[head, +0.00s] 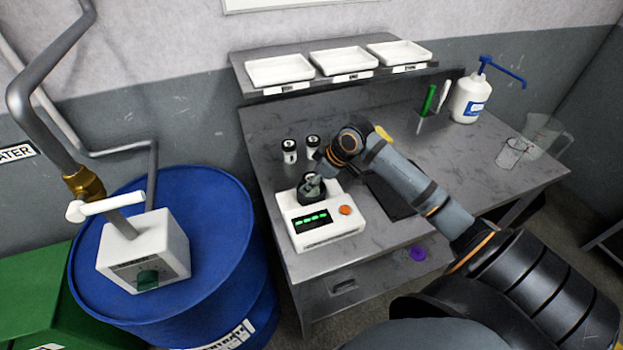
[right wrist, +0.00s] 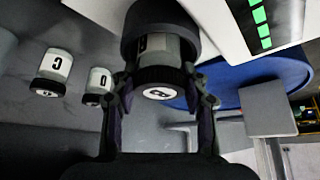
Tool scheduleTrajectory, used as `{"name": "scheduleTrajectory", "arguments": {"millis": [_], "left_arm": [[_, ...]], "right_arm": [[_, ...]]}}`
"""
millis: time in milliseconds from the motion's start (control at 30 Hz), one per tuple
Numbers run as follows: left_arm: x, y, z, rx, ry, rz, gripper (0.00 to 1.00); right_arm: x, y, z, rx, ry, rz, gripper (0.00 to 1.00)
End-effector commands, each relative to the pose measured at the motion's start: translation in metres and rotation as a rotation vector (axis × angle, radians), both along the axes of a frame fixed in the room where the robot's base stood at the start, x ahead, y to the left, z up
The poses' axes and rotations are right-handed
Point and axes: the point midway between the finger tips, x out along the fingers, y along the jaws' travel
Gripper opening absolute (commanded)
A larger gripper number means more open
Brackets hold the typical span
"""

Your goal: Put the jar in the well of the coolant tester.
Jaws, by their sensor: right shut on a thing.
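The coolant tester (head: 330,235) is a white box with a green-lit display and an orange button, on the steel bench. Its dark round well collar (right wrist: 130,42) shows at the top of the right wrist view. A small jar (right wrist: 162,76) with a black lid, bearing a white disc with a letter that looks like B, is at the collar. The collar hides the jar's lower end, which appears to be inside; the depth is unclear. My right gripper (head: 313,184) is over the tester, its fingers (right wrist: 163,101) shut on the jar from both sides. My left gripper is out of view.
Two more jars, one (head: 289,151) beside another (head: 312,146), stand behind the tester; they read C (right wrist: 55,68) and apparently D (right wrist: 98,82). A blue drum (head: 225,205) is left of the bench. A pump bottle (head: 470,100) and clear beakers (head: 512,152) stand at the right.

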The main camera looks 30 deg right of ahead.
Motion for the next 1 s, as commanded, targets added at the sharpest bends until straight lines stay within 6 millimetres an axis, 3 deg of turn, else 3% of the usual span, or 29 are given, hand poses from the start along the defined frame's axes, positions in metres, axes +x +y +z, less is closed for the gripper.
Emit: {"name": "scheduleTrajectory", "arguments": {"millis": [100, 133, 300, 667, 1000], "left_arm": [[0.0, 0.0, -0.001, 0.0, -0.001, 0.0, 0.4], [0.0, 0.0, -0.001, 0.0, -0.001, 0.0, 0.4], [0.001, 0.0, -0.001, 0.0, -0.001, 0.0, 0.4], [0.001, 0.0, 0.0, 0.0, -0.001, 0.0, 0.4], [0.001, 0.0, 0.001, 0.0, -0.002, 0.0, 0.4]], "right_arm": [[0.0, 0.0, -0.002, 0.0, 0.0, 0.0, 0.11], [0.0, 0.0, -0.003, 0.0, 0.0, 0.0, 0.47], [0.0, 0.0, -0.002, 0.0, 0.0, 0.0, 0.68], [-0.001, -0.001, 0.002, -0.002, 0.0, 0.001, 0.68], [-0.022, -0.014, 0.044, -0.011, 0.003, 0.002, 0.68]]}}
